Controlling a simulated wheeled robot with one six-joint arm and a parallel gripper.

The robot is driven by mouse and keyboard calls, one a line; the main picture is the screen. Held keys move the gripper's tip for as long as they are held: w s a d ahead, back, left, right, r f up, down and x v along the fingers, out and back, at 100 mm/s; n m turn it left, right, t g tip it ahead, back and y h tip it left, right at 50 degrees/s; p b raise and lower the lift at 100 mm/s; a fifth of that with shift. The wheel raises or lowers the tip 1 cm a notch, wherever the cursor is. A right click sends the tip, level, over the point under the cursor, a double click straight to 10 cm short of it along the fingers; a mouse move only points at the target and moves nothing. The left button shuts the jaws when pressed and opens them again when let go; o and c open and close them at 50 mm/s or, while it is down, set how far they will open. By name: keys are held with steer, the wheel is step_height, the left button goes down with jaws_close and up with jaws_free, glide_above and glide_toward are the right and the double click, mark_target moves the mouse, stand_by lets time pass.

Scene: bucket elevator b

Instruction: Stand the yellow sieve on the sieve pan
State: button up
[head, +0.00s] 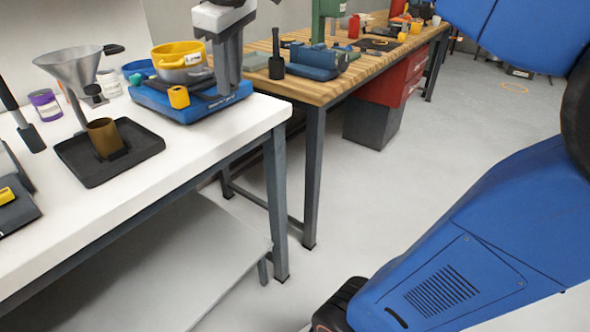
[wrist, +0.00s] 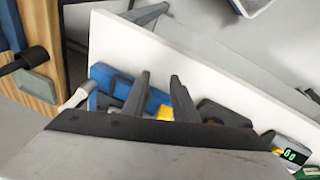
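The yellow sieve (head: 178,49) sits on top of the silver sieve pan (head: 183,73) in the head view, at the left rear of the blue-based device (head: 203,104). It looks about level, but I cannot tell whether its rim is fully seated. My gripper (head: 228,84) points down just right of the sieve, over the blue base, and hides part of it. In the wrist view my gripper (wrist: 160,82) shows two fingers apart with nothing between them. The sieve and pan cannot be made out in the wrist view.
On the white bench (head: 215,137) are a metal funnel (head: 75,68), a black tray (head: 110,155) with a brown cup (head: 104,137), and a purple-lidded jar (head: 46,105). A wooden bench (head: 330,88) with tools stands behind. The grey floor (head: 370,190) is clear.

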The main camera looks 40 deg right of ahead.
steer(key=s+d+f+m, duration=0.2)
steer(key=s+f, duration=0.6)
steer(key=f, duration=0.4)
steer(key=s+d+f+m+t, duration=0.1)
steer(key=s+f+m, duration=0.3)
steer(key=s+f, duration=0.5)
step_height(320, 180, down, 4)
steer(key=shift+s+d+f+m+t, duration=0.2)
steer(key=shift+d+m+t, duration=0.1)
steer(key=shift+d+m, duration=0.15)
steer(key=shift+r, duration=0.1)
